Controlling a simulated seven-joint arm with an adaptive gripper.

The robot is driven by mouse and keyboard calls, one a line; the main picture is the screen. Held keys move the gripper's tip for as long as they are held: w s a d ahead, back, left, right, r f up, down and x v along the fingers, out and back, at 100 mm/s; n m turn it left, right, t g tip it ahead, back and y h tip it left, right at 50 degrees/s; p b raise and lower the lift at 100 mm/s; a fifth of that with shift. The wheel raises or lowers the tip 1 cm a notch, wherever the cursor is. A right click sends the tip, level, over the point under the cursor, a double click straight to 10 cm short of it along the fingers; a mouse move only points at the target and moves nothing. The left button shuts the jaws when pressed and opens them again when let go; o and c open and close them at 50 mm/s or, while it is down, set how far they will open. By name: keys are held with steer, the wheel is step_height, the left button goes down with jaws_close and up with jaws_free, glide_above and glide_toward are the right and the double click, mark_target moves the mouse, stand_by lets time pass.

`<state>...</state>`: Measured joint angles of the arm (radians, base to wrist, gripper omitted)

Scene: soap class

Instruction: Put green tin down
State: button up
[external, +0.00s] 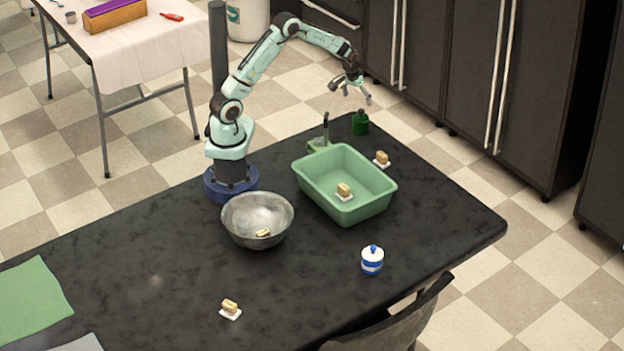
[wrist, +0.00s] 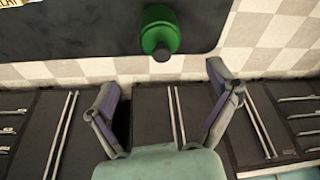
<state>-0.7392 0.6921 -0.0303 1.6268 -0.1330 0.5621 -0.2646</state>
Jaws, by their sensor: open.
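The green tin (external: 360,123) stands upright on the black table (external: 440,218), near its far edge and behind the green basin. In the wrist view the tin (wrist: 160,32) shows from above near the top middle, close to the table's edge, with its dark cap toward the floor side. My gripper (external: 357,92) is above the tin and apart from it. In the wrist view my gripper (wrist: 162,85) has its two fingers spread wide with nothing between them.
A metal bowl (external: 240,205), a blue and white jar (external: 372,260) and a soap (external: 230,308) stand nearer. The table's right end is clear.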

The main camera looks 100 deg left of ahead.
steer(key=s+d+r+m, duration=0.2)
steer(key=d+r, duration=0.2)
steer(key=d, duration=0.3)
steer(key=s+d+r+m+h, duration=0.1)
steer(key=s+d+r+m, duration=0.1)
steer(key=d+r, duration=0.35)
steer(key=s+d+r+m, duration=0.1)
steer(key=d+r+m, duration=0.1)
steer(key=d, duration=0.6)
steer(key=s+d+m+g, duration=0.1)
steer(key=s+d+m, duration=0.1)
steer(key=s+d, duration=0.3)
steer(key=s+d+r+m+h, duration=0.1)
steer(key=s+d+m, duration=0.2)
steer(key=s+d, duration=0.3)
steer(key=s, duration=0.5)
steer(key=shift+s+g, duration=0.3)
steer(key=shift+g, duration=0.1)
